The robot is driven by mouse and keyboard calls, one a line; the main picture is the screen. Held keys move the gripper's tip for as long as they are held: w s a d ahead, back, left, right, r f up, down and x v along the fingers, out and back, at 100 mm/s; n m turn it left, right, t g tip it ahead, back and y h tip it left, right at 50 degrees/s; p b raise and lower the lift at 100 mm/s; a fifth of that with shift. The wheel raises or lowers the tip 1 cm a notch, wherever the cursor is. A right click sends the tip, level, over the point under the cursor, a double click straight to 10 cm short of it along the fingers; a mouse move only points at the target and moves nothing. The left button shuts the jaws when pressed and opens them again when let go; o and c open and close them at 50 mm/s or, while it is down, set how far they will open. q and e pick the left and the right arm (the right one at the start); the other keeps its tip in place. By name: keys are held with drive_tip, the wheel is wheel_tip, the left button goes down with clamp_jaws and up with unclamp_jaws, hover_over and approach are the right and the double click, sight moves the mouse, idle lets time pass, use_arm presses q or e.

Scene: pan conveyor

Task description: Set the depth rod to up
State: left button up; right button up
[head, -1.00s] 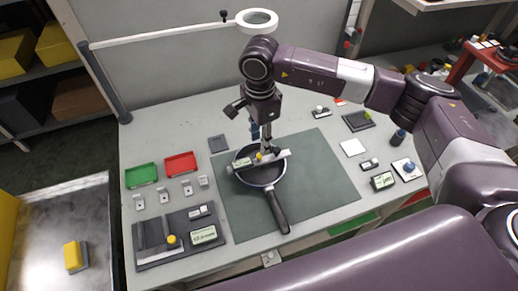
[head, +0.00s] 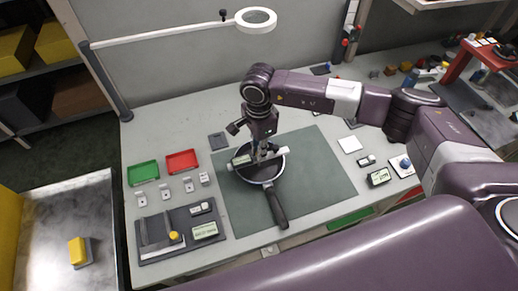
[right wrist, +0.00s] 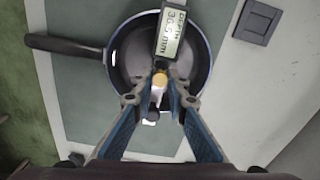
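A black frying pan (head: 273,172) lies on the green mat, its handle toward the front edge. A pale depth gauge (head: 283,151) lies across the pan's rim. In the right wrist view its display (right wrist: 170,36) reads DEPTH 30.5 mm, and a yellow knob (right wrist: 159,80) sits below the display. My right gripper (head: 260,158) points down over the gauge. In the right wrist view its fingers (right wrist: 166,74) are apart, one on each side of the knob; contact is unclear. The rod below the gauge is hidden. My left gripper is not in view.
A green tray (head: 142,173) and a red tray (head: 181,161) stand left of the green mat (head: 325,185). A dark fixture (head: 160,252) with a yellow knob is at front left. A magnifier lamp (head: 256,20) hangs behind. The mat's right part is clear.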

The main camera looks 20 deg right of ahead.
clamp_jaws()
wheel_tip(320, 180, up, 4)
drive_tip(key=shift+r+p, duration=0.15)
drive_tip(key=shift+p, duration=0.15)
drive_tip(key=o, duration=0.8)
unclamp_jaws()
wheel_tip(320, 180, up, 12)
drive_tip(key=shift+f, duration=0.1)
